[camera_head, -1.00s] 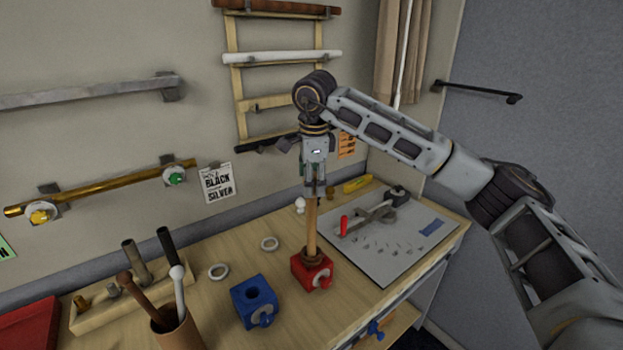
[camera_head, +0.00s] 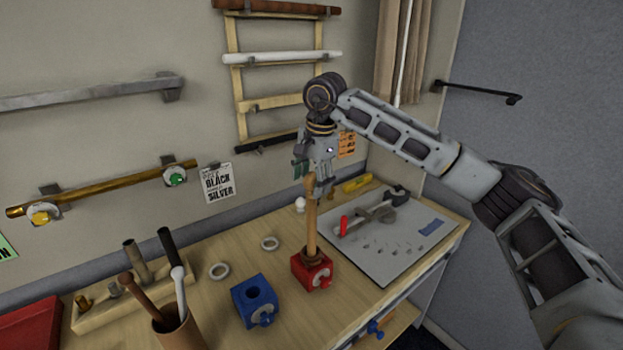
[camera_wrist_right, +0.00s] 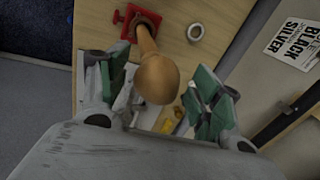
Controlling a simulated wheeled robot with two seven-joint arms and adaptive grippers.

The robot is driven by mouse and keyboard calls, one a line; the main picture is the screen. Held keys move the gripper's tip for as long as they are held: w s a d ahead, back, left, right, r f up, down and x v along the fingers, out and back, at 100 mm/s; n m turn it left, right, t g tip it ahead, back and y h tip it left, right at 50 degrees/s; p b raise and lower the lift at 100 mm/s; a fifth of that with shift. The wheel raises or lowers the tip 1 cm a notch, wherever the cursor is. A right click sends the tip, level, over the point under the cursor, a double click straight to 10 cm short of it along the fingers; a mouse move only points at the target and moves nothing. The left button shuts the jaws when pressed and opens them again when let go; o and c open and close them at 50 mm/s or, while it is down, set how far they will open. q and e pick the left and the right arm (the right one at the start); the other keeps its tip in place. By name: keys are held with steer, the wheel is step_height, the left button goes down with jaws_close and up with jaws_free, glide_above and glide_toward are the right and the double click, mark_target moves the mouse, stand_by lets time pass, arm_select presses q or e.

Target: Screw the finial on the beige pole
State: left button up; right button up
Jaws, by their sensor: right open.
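The beige pole (camera_head: 310,228) stands upright in the red clamp block (camera_head: 312,272) on the table. A rounded wooden finial (camera_head: 311,185) sits at the pole's top end; in the right wrist view the finial (camera_wrist_right: 157,80) is large and close. I cannot tell how tightly it is seated. My right gripper (camera_head: 314,178) is around the top of the pole, pointing down. In the right wrist view its green-padded fingers (camera_wrist_right: 160,92) are spread to either side of the finial with gaps. The red block (camera_wrist_right: 137,22) shows there below. My left gripper is not in view.
A blue block (camera_head: 254,302) with a hole stands left of the red one. A cup (camera_head: 176,330) holds rods, beside a wooden rack (camera_head: 100,310). A grey board with tools (camera_head: 390,245) lies right. Wall racks hold more poles.

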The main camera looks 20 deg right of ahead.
steer(key=shift+n+y+p, duration=0.3)
steer(key=shift+n+p, duration=0.05)
steer(key=shift+n, duration=1.65)
steer(key=c, duration=1)
steer(key=shift+c, duration=0.2)
steer(key=shift+m, duration=0.3)
